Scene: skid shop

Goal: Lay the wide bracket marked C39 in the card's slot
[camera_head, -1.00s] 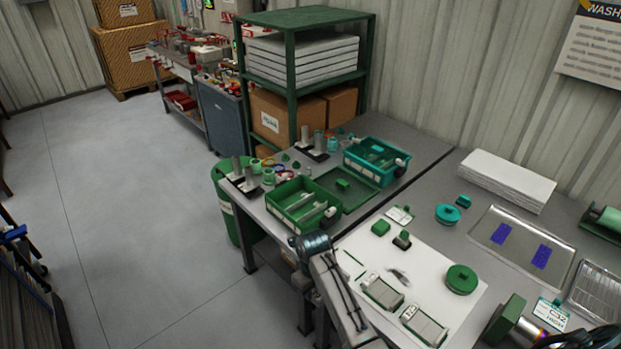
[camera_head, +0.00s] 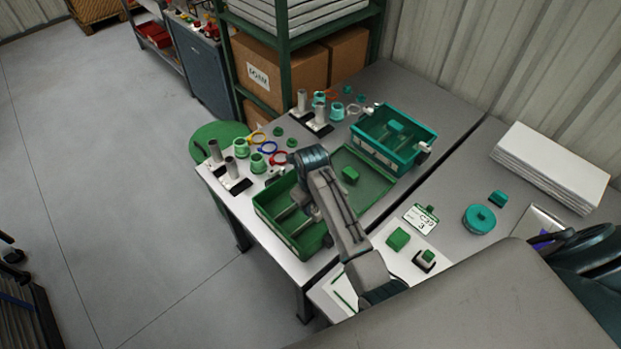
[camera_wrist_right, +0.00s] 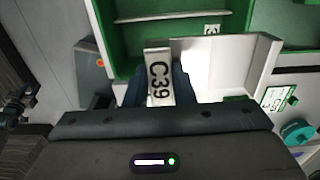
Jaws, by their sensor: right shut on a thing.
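The bin (camera_wrist_right: 122,45) lies behind the bracket in the wrist view. A white card (camera_head: 422,218) reading C39 and 3 lies on the right table; its slot is not clear. My left gripper is not in view.
A flat green tray (camera_head: 372,182) and a teal bin (camera_head: 372,152) stand behind the green bin. Rings and posts crowd the left table's back.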

